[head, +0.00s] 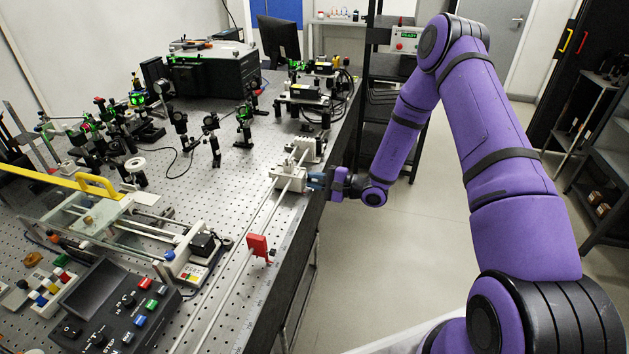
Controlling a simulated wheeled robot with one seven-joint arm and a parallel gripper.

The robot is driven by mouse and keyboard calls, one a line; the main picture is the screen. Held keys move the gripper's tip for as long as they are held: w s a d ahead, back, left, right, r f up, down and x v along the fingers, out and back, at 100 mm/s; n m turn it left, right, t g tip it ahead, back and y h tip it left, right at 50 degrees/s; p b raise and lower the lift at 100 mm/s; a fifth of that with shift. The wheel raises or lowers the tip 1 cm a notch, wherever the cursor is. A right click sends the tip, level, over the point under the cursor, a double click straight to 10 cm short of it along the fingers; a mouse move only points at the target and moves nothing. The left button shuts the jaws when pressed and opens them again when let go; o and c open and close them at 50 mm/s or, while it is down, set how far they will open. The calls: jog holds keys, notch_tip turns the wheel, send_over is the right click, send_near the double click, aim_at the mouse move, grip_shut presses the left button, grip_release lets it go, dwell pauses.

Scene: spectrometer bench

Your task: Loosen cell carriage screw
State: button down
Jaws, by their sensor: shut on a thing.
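The white cell carriage (288,178) sits on a pair of long rails (230,272) near the bench's right edge.
A red block (258,246) stands on the rails nearer the front. A control box (112,306) and a yellow-handled frame (98,184) lie left. Optics mounts crowd the back of the perforated bench (228,185). The floor (400,250) right of the bench is clear.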

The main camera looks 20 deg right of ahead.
jog(key=shift+d+f, duration=0.1)
jog(key=c, duration=1.4)
grip_release()
jog(key=shift+o, duration=0.2)
jog(key=v, duration=1)
jog(key=shift+s+d, duration=0.25)
jog(key=shift+d, duration=0.05)
